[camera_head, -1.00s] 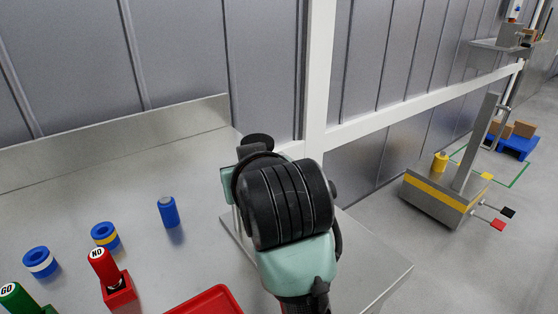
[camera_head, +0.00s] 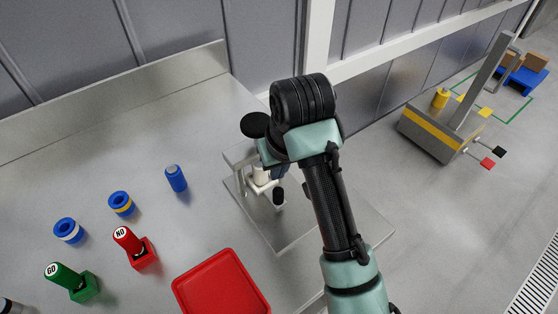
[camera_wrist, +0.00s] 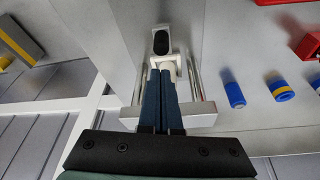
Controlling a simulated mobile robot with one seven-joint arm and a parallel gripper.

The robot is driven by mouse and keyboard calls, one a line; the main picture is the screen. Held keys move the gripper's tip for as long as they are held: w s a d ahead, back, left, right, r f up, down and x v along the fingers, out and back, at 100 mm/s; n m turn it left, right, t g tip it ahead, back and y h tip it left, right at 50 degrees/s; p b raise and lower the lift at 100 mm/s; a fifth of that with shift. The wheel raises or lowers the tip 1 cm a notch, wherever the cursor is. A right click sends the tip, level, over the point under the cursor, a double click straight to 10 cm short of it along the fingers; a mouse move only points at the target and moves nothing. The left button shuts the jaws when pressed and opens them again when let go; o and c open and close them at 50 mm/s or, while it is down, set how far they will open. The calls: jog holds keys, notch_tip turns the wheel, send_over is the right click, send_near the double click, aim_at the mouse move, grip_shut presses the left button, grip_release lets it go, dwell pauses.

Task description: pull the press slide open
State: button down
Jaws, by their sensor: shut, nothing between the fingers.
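The press (camera_head: 240,160) stands on a plate on the bench, partly hidden by my arm in the head view. It has a white part (camera_head: 262,174) in its frame and a black knob (camera_head: 279,197) at its front. In the wrist view the press frame (camera_wrist: 205,112) has two shiny rods, and the black knob (camera_wrist: 161,42) sits on a pale piece between them. My gripper (camera_wrist: 162,72) is shut and empty. Its dark blue fingers lie between the rods, tips close to the pale piece below the knob. I cannot tell whether they touch it.
A red tray (camera_head: 222,285) lies in front of the press. A blue cylinder (camera_head: 176,179), blue rings (camera_head: 121,204), a red NO stamp (camera_head: 134,246) and a green GO stamp (camera_head: 71,281) stand to the left. A wall is behind; a cart (camera_head: 430,135) stands on the floor.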

send_over(272, 187)
jog(key=s, duration=0.2)
jog(key=f, duration=0.5)
jog(key=shift+w+d+f, duration=0.1)
jog(key=shift+d+f, duration=0.25)
